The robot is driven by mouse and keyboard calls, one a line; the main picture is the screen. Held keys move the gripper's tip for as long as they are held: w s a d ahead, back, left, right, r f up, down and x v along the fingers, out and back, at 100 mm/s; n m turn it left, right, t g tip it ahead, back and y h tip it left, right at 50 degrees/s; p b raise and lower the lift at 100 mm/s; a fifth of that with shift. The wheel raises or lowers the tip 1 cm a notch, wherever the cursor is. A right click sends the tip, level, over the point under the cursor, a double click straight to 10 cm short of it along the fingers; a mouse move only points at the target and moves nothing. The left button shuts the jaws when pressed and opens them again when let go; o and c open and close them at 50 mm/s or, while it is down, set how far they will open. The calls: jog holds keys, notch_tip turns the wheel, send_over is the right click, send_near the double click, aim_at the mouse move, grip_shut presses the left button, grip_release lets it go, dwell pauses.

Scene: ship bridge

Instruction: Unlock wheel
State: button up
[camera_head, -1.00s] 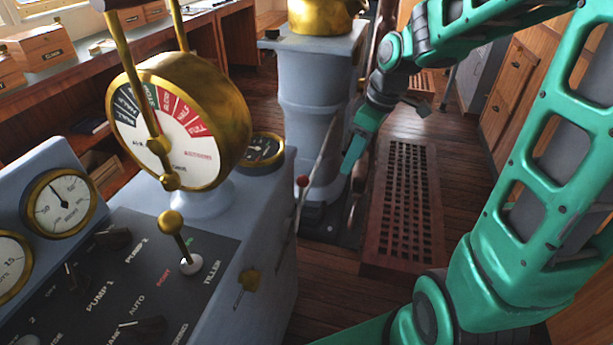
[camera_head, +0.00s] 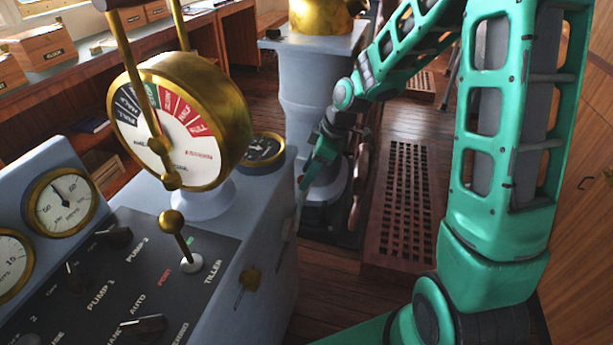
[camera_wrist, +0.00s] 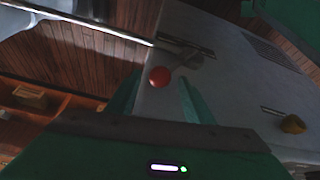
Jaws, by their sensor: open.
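My gripper (camera_head: 308,178) is at the foot of the blue-grey pedestal (camera_head: 305,95), beside the console's right side. In the wrist view its two fingers (camera_wrist: 160,98) are spread apart. A red ball knob (camera_wrist: 160,76) shows between and just beyond the fingertips; I cannot tell whether they touch it. A pale metal rod (camera_wrist: 80,22) runs across the upper left of the wrist view. In the head view the knob is hidden behind my gripper. A dark reddish wooden piece (camera_head: 357,190) stands right of the pedestal; whether it is the wheel is unclear.
The grey console (camera_head: 245,235) carries a brass telegraph dial (camera_head: 180,125), gauges and a small brass-knobbed lever (camera_head: 178,235). A brass knob (camera_head: 248,285) sticks out from its right side. A wooden grating (camera_head: 400,200) lies on the floor to the right. Cabinets (camera_head: 580,200) line the right side.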

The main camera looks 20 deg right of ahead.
jog(key=shift+x, duration=0.9)
jog(key=shift+r, duration=0.1)
grip_shut()
jog(key=shift+d, duration=0.2)
jog(key=shift+a, duration=0.1)
